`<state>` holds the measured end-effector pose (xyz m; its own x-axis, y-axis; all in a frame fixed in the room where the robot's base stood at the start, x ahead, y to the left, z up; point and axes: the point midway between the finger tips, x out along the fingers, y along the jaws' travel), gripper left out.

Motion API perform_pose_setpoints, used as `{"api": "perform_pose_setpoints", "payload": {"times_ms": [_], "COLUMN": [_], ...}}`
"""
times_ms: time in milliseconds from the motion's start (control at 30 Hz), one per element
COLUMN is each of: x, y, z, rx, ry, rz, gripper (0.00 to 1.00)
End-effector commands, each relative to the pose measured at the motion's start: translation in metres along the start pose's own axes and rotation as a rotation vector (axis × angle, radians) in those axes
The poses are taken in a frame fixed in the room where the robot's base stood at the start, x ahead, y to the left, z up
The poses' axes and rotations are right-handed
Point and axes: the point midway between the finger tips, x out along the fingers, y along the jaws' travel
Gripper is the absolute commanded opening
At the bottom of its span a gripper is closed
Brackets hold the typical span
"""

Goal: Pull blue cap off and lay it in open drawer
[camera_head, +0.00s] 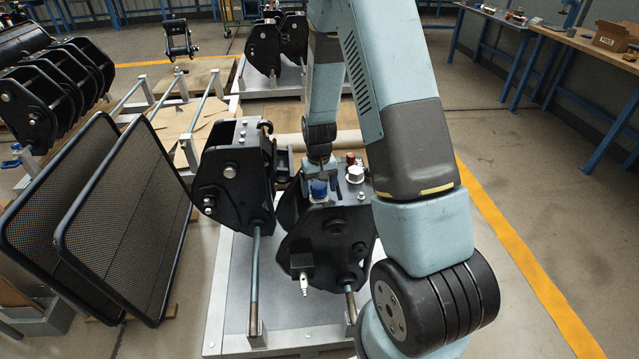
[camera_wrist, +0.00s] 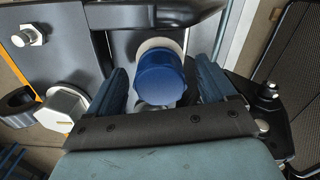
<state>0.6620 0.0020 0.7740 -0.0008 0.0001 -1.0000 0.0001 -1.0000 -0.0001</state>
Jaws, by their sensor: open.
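The blue cap (camera_head: 319,188) sits upright on a pale fitting on top of the black coupler (camera_head: 330,240) at the centre of the head view. In the wrist view the blue cap (camera_wrist: 160,80) stands between the two dark blue fingers of my gripper (camera_wrist: 163,74). The fingers are open, one on each side of the cap, with a visible gap on both sides. In the head view my gripper (camera_head: 319,172) is right over the cap and partly hides it. I cannot make out an open drawer in either view.
Another black coupler (camera_head: 232,170) stands just left. Mesh panels (camera_head: 130,220) lean further left. A bench with a cardboard box (camera_head: 611,36) is at the far right.

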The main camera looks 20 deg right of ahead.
Motion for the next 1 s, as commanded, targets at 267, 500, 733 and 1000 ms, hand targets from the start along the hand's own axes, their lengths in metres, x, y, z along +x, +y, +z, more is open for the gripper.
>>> {"api": "perform_pose_setpoints", "payload": {"times_ms": [267,500,733,1000], "x": [-0.0001,-0.0001,-0.0002,-0.0002], "y": [-0.0002,-0.0003,-0.0003,-0.0004], "z": [-0.0001,-0.0001,-0.0001,-0.0001], "rx": [0.0,-0.001,-0.001,-0.001], "ry": [0.0,0.0,0.0,0.0], "rz": [0.0,0.0,0.0,0.0], "gripper": [0.76,0.53,0.31,0.35]}}
